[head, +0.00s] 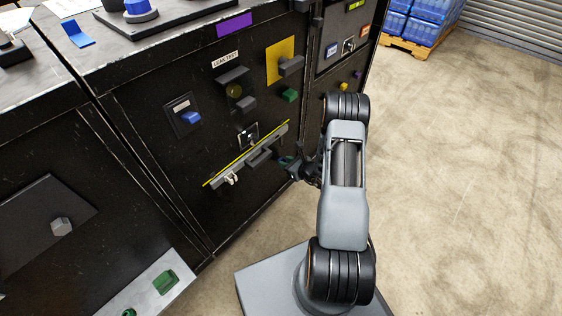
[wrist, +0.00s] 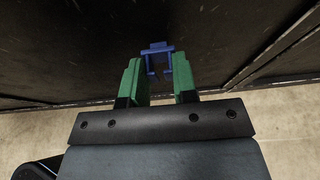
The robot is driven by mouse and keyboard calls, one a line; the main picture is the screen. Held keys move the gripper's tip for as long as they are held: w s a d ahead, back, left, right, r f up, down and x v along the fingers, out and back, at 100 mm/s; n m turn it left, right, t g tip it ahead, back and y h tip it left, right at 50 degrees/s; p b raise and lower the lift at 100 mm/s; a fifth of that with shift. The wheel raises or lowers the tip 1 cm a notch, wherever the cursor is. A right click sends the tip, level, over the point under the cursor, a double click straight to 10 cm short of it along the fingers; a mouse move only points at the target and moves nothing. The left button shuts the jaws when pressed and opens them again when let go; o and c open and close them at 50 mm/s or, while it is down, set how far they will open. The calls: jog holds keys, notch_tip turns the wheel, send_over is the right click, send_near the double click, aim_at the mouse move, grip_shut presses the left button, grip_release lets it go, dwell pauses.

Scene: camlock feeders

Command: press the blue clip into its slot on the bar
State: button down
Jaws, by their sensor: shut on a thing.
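My gripper (head: 292,166) is beside the dark cabinet front, just below the right part of the bar, in the head view. In the wrist view its green fingertips (wrist: 159,82) are shut on the blue clip (wrist: 158,48), which sticks out ahead of them with its crosspiece at the far end. The clip cannot be made out in the head view. The grey bar (head: 266,143) runs slantwise across the cabinet front, with a yellow strip along its upper edge. A white clip (head: 231,179) sits near its lower left end. The slot cannot be made out.
Above the bar are a silver latch (head: 247,137), a blue block (head: 190,118), dark handles (head: 234,75) and a green block (head: 290,95). A grey ledge with a green part (head: 166,281) lies lower left. Concrete floor (head: 450,180) at right is clear.

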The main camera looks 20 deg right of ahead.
jog(key=shift+s+d, duration=0.35)
jog(key=shift+s, duration=0.45)
jog(key=shift+s+d, duration=0.4)
jog(key=shift+s, duration=0.4)
jog(key=shift+s+d, duration=0.35)
jog(key=shift+s, duration=0.45)
jog(key=shift+r, duration=0.1)
